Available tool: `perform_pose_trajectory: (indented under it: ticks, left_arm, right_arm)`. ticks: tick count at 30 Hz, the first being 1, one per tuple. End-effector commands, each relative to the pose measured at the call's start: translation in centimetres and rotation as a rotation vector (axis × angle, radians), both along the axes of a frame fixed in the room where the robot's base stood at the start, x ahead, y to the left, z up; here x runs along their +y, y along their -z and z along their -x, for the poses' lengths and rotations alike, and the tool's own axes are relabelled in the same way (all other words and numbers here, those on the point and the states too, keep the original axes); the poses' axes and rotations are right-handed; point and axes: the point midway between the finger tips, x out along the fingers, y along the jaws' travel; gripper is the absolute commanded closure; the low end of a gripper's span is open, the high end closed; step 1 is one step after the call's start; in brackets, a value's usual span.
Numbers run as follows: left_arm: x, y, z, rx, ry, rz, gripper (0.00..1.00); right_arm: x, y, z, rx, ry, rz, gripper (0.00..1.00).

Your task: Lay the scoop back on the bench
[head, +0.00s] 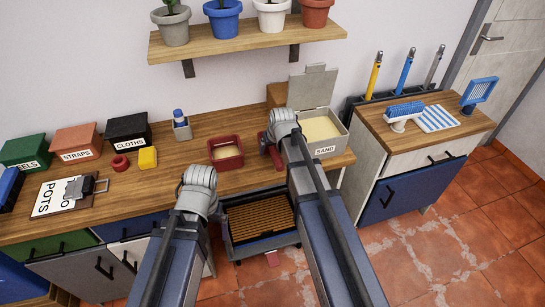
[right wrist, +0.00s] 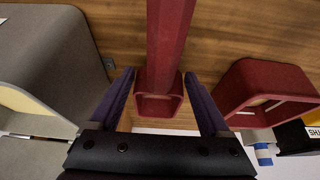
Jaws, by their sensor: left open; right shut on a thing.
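The red scoop (right wrist: 168,50) shows between the two fingers of my right gripper (right wrist: 160,100) in the right wrist view, over the wooden bench (right wrist: 110,20). In the head view my right gripper (head: 270,145) is over the bench (head: 185,180), between the red tub (head: 227,162) and the sand bin (head: 330,148); only bits of red show beside it. The gripper is shut on the scoop. I cannot tell whether the scoop touches the bench. My left gripper (head: 198,178) is open near the bench's front edge, its fingers mostly hidden by its wrist.
The open sand bin stands close on the right, the red tub with sand close on the left. A plant shelf (head: 240,38) hangs above.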

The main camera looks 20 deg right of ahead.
Motion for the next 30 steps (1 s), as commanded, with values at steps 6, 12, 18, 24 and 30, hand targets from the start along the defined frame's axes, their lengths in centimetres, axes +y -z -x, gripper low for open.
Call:
perform_pose_trajectory:
  ticks: [6, 12, 18, 24, 30]
  left_arm:
    - [0.0, 1.4, 0.0, 0.000, 0.000, 0.000, 0.00]
    - [0.0, 1.3, 0.0, 0.000, 0.000, 0.000, 0.00]
    - [0.0, 1.3, 0.0, 0.000, 0.000, 0.000, 0.00]
    - [0.0, 1.5, 0.0, 0.000, 0.000, 0.000, 0.00]
    - [0.0, 0.8, 0.0, 0.000, 0.000, 0.000, 0.00]
  right_arm:
    - [0.0, 1.4, 0.0, 0.001, 0.000, 0.000, 0.97]
    - [0.0, 1.3, 0.0, 0.002, 0.000, 0.000, 0.11]
    - [0.0, 1.3, 0.0, 0.001, 0.000, 0.000, 0.00]
    - [0.0, 1.5, 0.0, 0.000, 0.000, 0.000, 0.00]
    - [0.0, 0.8, 0.3, 0.000, 0.000, 0.000, 0.00]
